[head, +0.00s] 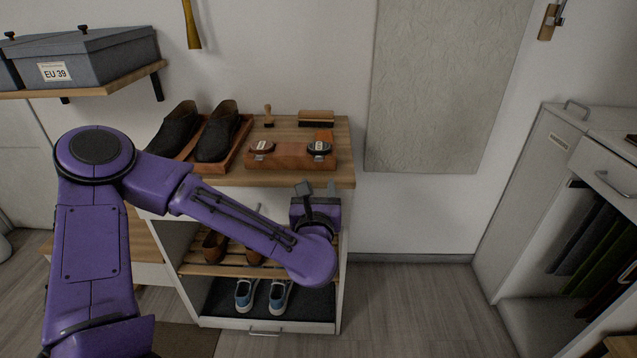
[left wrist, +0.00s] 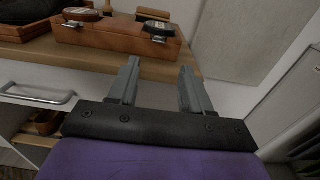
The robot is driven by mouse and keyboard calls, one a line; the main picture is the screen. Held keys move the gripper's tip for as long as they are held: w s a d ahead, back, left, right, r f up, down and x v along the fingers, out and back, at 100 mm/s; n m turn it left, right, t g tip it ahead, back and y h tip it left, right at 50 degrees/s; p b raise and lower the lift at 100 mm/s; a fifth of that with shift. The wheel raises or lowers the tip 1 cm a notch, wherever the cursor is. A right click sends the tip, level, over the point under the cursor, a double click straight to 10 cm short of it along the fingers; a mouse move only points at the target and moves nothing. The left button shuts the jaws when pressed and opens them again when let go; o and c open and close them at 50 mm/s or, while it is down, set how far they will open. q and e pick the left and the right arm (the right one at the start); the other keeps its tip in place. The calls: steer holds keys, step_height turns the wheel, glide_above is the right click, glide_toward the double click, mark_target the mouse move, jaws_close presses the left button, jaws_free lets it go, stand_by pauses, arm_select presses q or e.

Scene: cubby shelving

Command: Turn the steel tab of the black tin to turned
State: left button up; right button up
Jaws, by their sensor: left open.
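The black tin (head: 319,148) sits at the right end of a reddish-brown wooden block on the cabinet top, next to a brown tin (head: 262,147). The black tin also shows in the left wrist view (left wrist: 159,27), with its small steel tab (left wrist: 158,39) at its front edge. Whether the tab is turned I cannot tell. My left gripper (head: 317,189) is in front of and below the cabinet top's front edge, apart from the tin. In the left wrist view its two fingers (left wrist: 157,85) are spread with nothing between them. My right gripper is not in view.
The wooden block (head: 290,158) rests near the front of the cabinet top (head: 340,175). Black shoes (head: 215,132) stand in a tray to the left. Free room is right of the cabinet.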

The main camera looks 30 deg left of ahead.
mark_target(319, 162)
arm_select(q)
steer(key=p+x, duration=0.1)
steer(key=x, duration=0.8)
steer(key=shift+w+a+p, duration=0.2)
steer(key=shift+a+p, duration=0.1)
steer(key=shift+a, duration=0.05)
jaws_close()
